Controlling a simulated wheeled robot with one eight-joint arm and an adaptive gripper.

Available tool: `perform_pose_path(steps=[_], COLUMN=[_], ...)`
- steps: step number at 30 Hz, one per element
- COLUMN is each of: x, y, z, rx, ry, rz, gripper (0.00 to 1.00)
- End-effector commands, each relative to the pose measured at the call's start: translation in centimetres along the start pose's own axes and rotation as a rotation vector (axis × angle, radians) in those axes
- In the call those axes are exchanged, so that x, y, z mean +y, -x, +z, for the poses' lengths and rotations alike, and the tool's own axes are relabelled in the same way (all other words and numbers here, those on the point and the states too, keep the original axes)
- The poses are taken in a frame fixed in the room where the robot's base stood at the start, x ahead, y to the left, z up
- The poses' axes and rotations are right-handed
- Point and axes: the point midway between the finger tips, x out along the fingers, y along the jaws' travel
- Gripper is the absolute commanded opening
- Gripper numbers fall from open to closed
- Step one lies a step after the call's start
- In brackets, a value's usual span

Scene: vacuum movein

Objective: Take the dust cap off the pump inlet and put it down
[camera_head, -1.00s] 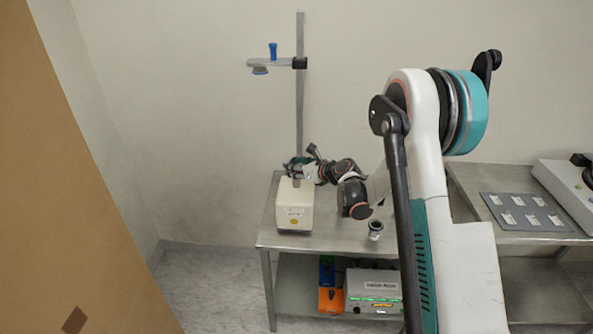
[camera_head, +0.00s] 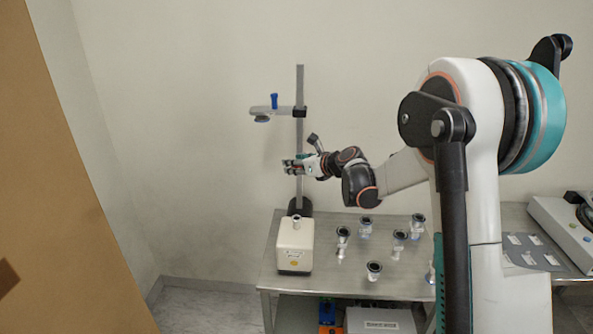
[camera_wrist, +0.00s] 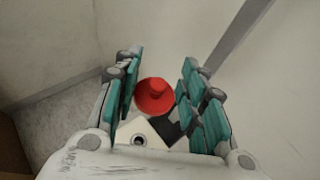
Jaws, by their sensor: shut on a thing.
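The pump (camera_head: 295,258) is a white box on the left part of the metal table, with its inlet (camera_head: 297,222) on top. My gripper (camera_head: 296,166) is raised above it, clear of the inlet. In the wrist view, the red dust cap (camera_wrist: 154,98) sits between the teal finger pads of my gripper (camera_wrist: 157,92), which is shut on it. Below the cap, the pump top (camera_wrist: 151,133) shows with an open round port (camera_wrist: 139,139).
An upright rod (camera_head: 299,132) with a side clamp (camera_head: 278,110) stands behind the pump, close to my gripper. Several dark-rimmed metal fittings (camera_head: 374,271) stand on the table (camera_head: 330,277) right of the pump. A grey mat (camera_head: 520,257) lies at the far right. The table's front strip is bare.

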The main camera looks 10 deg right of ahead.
Motion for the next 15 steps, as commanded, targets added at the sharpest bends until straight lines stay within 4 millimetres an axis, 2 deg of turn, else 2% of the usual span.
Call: perform_pose_path(steps=[15], x=[0.0], y=[0.9], z=[2.3], rx=[0.0], ry=[0.0], rz=[0.0], gripper=[0.29])
